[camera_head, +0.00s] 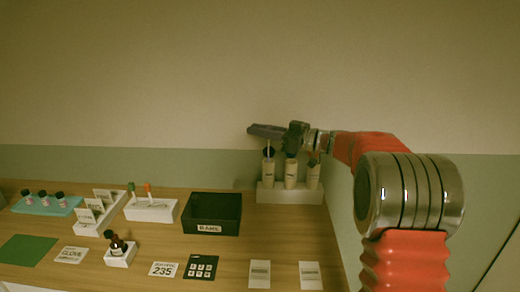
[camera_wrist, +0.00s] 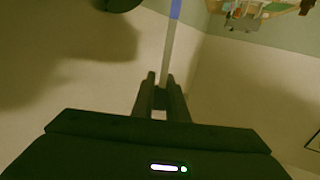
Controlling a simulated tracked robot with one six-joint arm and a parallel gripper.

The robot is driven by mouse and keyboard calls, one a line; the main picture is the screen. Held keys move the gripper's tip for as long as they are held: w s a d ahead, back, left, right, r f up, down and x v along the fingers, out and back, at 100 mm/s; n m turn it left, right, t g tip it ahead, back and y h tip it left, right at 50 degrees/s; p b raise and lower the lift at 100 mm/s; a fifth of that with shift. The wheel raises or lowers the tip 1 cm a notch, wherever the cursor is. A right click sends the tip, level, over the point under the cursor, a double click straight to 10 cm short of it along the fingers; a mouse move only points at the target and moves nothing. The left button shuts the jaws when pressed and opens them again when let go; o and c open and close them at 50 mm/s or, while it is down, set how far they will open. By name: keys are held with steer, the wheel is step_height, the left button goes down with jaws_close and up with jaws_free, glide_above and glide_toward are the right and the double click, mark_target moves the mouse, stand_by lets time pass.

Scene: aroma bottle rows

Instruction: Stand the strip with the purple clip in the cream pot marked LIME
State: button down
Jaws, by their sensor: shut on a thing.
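My gripper (camera_head: 267,131) is at the back right, above a row of three cream pots, near the left one (camera_head: 268,173). It also shows in the wrist view (camera_wrist: 160,88), shut on a thin pale strip (camera_wrist: 167,55) with a blue-purple band (camera_wrist: 175,9) at its far end. The head view shows a thin pale piece under my gripper; I cannot tell whether its end is in the left pot or behind it. The middle pot (camera_head: 291,174) and the right pot (camera_head: 313,177) stand beside it. Their labels are too small to read.
The pots stand in a white rack (camera_head: 290,197) against the wall. A black box (camera_head: 212,226) is left of it. A white holder (camera_head: 150,212) has green-topped and orange-topped strips. A dark bottle (camera_head: 117,243) stands in front. Flat cards lie along the table's front.

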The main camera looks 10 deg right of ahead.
steer(key=shift+w+f, duration=0.25)
steer(key=shift+f, duration=0.3)
steer(key=shift+w+f, duration=0.25)
steer(key=shift+f, duration=0.25)
steer(key=shift+d+f, duration=0.1)
steer(key=f, duration=0.4)
steer(key=shift+w+f, duration=0.2)
steer(key=shift+f, duration=0.15)
steer(key=shift+f, duration=0.55)
